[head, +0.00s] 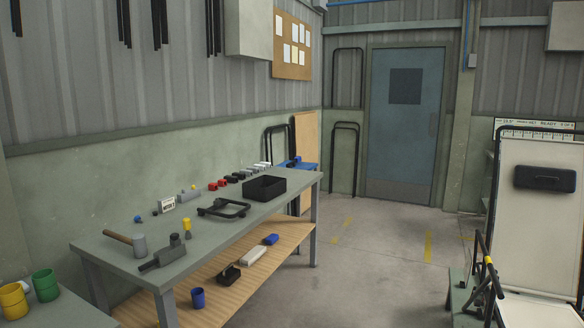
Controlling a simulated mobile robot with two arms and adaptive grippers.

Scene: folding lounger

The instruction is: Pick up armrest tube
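A black bent tube piece (223,209), which may be the armrest tube, lies on the grey workbench (222,238) near its front edge. It is left of an open black bin (265,188). A folding lounger (538,210) with a pale panel, black tube frame and dark headrest pad (545,178) stands at the far right, cut off by the picture edge. Neither of my grippers shows in the head view.
A wooden lower shelf (232,275) holds several items. Floor (370,265) between bench and lounger is clear.

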